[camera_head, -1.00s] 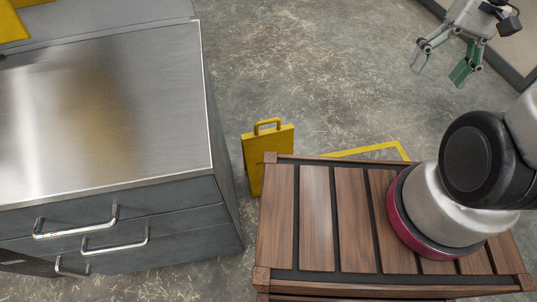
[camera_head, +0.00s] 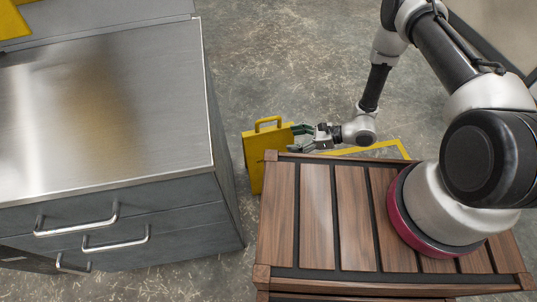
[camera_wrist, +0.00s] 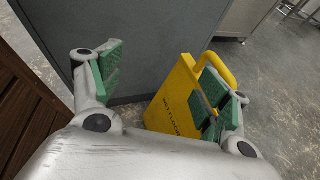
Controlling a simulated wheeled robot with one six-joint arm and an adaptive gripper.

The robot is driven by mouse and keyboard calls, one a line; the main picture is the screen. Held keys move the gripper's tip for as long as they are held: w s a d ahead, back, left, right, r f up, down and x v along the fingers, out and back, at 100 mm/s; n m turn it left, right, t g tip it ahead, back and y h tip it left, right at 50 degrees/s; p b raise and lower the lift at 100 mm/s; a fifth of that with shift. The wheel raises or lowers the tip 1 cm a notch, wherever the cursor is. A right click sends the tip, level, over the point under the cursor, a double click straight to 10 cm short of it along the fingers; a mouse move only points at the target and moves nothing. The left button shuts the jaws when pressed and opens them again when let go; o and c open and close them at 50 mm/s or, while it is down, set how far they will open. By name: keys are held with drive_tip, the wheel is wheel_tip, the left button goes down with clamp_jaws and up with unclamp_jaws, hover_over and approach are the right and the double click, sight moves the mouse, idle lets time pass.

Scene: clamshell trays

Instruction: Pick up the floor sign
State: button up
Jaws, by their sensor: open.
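The yellow floor sign (camera_head: 256,160) stands upright on the floor between the metal cabinet and the wooden slatted surface, with a loop handle on top. In the wrist view the floor sign (camera_wrist: 172,107) shows dark lettering and its handle at the upper right. My gripper (camera_head: 299,138) is open and empty, at the sign's right side in the head view. In the wrist view my gripper (camera_wrist: 160,85) has its right finger in front of the sign and its left finger clear of it. I cannot tell whether the finger touches the sign. The sign's lower part is partly hidden.
A grey cabinet with a steel top (camera_head: 110,100) stands close on the left. The wooden slatted surface (camera_head: 317,215) lies in front, its edge near my gripper. A yellow floor line (camera_head: 375,147) runs behind it. Open concrete floor (camera_head: 290,60) lies beyond.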

drive_tip(key=w+f+m+t+h, duration=0.2)
drive_tip(key=w+f+m+t, duration=0.25)
drive_tip(key=w+f, duration=0.2)
drive_tip(key=t, duration=0.2)
approach(280, 125)
drive_tip(key=a, duration=0.1)
drive_tip(key=shift+m, duration=0.35)
drive_tip(key=x, duration=0.8)
drive_tip(key=shift+w+d, duration=0.1)
drive_tip(key=shift+w, duration=0.35)
drive_tip(key=shift+s+f+h, duration=0.1)
drive_tip(key=shift+s+h, duration=0.1)
drive_tip(key=shift+h, duration=0.1)
clamp_jaws()
